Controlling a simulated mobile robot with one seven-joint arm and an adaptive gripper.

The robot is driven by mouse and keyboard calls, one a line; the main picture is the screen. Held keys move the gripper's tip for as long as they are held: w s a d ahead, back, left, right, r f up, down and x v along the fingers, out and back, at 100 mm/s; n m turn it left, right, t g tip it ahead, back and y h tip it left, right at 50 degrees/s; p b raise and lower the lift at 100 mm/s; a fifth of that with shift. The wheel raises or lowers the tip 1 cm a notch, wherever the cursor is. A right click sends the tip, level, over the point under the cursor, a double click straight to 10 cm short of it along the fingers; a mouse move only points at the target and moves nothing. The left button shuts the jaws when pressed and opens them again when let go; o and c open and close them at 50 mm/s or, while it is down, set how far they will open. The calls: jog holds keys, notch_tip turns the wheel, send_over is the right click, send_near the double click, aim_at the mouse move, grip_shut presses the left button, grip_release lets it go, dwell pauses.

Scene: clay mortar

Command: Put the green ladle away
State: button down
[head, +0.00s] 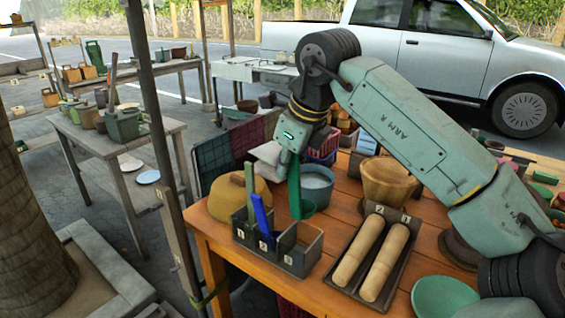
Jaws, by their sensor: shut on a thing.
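The green ladle (295,188) hangs upright from my gripper (291,150), which is shut on the top of its handle. Its lower end is above and behind the grey compartment rack (299,262) at the table's front left corner; I cannot tell the exact gap. An olive-green upright tool (250,190) stands in the rack's left compartment. A blue-handled tool (262,216) leans in the compartment beside it. The right compartment looks empty. Number labels are on the rack's front, too small to read surely.
A tan domed pot (229,198) stands behind the rack at left. A grey bucket (317,183) and a wooden bowl (388,182) stand behind. A tray with two rolling pins (358,250) lies right of the rack. A dark post (150,100) rises left of the table.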

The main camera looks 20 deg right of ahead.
notch_tip(320, 180, down, 13)
jog(key=b, duration=0.9)
jog(key=shift+b, duration=0.3)
jog(key=shift+r, duration=0.1)
jog(key=c, duration=1.7)
grip_release()
jog(key=shift+r, duration=0.1)
